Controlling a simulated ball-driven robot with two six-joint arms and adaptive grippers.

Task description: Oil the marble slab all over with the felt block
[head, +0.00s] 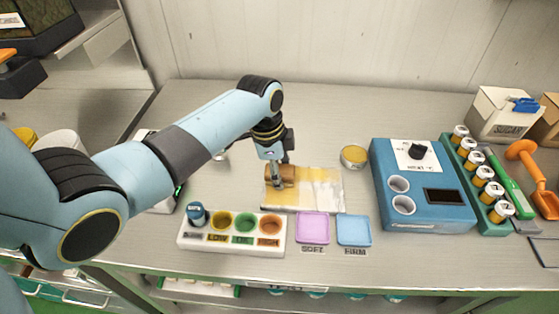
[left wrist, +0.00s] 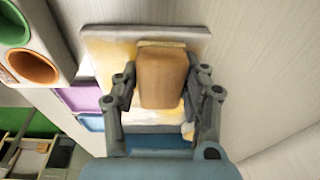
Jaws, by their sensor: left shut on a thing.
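The marble slab (head: 327,188) lies on the bench in the middle of the head view. Yellowish oil colours its left and middle part, and paler white streaks show toward its right side. My left gripper (head: 277,177) is over the slab's left part and is shut on the brown felt block (head: 287,174). In the left wrist view the felt block (left wrist: 162,76) sits between the two fingers, over the slab (left wrist: 103,47). I cannot tell if the block touches the slab. My right gripper is not in view.
A round dish of yellow stuff (head: 354,154) stands behind the slab. In front are a white rack with coloured cups (head: 232,247), a purple pad (head: 313,227) and a blue pad (head: 354,231). A blue device (head: 428,208) and a green rack of jars (head: 493,229) stand right.

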